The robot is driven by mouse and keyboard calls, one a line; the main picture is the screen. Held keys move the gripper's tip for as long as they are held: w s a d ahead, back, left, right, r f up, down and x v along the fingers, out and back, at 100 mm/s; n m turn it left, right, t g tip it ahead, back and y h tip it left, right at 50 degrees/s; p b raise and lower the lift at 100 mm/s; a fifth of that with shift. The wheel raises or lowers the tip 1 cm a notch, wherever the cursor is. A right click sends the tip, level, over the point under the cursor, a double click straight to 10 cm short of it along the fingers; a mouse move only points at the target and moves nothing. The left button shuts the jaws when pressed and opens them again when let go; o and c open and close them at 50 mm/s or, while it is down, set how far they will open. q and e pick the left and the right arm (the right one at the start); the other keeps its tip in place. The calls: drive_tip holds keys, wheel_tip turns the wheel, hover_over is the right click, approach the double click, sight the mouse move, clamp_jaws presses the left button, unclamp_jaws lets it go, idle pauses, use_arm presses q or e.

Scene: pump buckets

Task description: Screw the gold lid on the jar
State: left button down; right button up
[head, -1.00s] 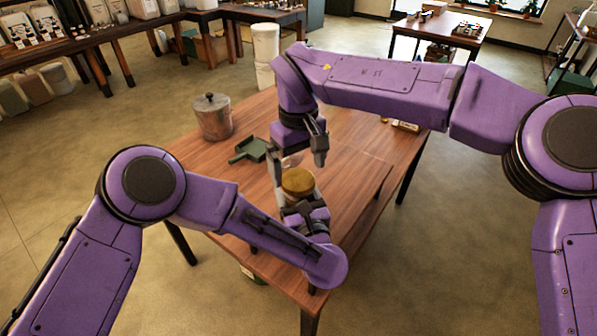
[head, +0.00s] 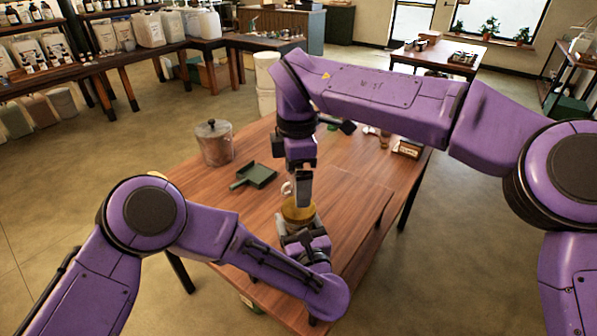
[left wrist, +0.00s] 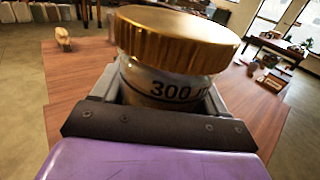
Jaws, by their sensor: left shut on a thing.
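The jar (left wrist: 165,82) is clear glass with a dark "300" marking and stands upright between the fingers of my left gripper (left wrist: 160,105). In the head view my left gripper (head: 303,232) is over the near part of the table, shut on the jar. The ridged gold lid (left wrist: 178,38) sits on top of the jar; it also shows in the head view (head: 296,212). I cannot tell how tightly it is seated. My right gripper (head: 303,190) points down just above the lid, its near finger overlapping it in the picture. Its other finger is hidden, so its opening is unclear.
On the wooden table (head: 345,185) are a lidded metal pot (head: 214,145) at the back left, a dark green dustpan (head: 254,176), and a small labelled box (head: 408,148) at the back right. The table's right side is mostly clear.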

drive_tip(key=n, duration=0.6)
drive_tip(key=shift+r, duration=0.25)
drive_tip(key=n, duration=0.9)
drive_tip(key=shift+r, duration=0.2)
drive_tip(key=n, duration=0.8)
drive_tip(key=shift+r+n, duration=0.15)
drive_tip(key=shift+n, duration=0.25)
drive_tip(key=n, duration=0.8)
drive_tip(key=shift+d, duration=0.1)
drive_tip(key=n, duration=0.3)
drive_tip(key=shift+n, duration=0.3)
